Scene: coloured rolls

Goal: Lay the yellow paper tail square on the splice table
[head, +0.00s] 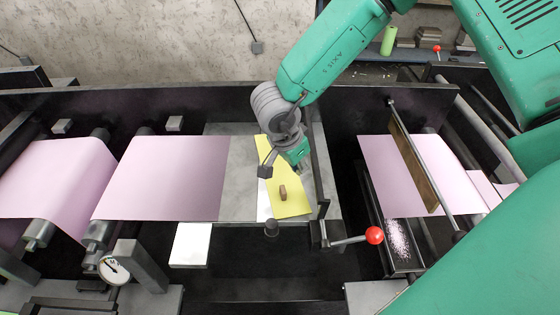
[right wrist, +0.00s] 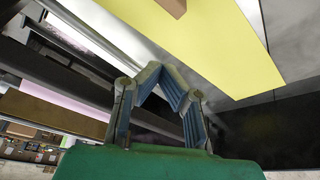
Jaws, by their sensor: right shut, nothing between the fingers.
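The yellow paper tail (head: 290,203) lies on the grey splice table (head: 240,165), slanting, its near end further right. A small brown block (head: 283,193) rests on it. A white strip (head: 263,203) shows along its left edge. My right gripper (head: 278,170) is shut and empty over the paper's upper part, hiding some of it. In the right wrist view its fingertips (right wrist: 162,72) meet, with the yellow paper (right wrist: 215,45) beyond them and apparently apart. My left gripper is not in view.
A pink web (head: 160,180) lies left of the paper. A dark bar beside a red-knobbed lever (head: 374,236) stands at the table's right edge. Another pink web (head: 400,175) lies further right, beyond a dark gap. A white pad (head: 190,245) sits in front of the table.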

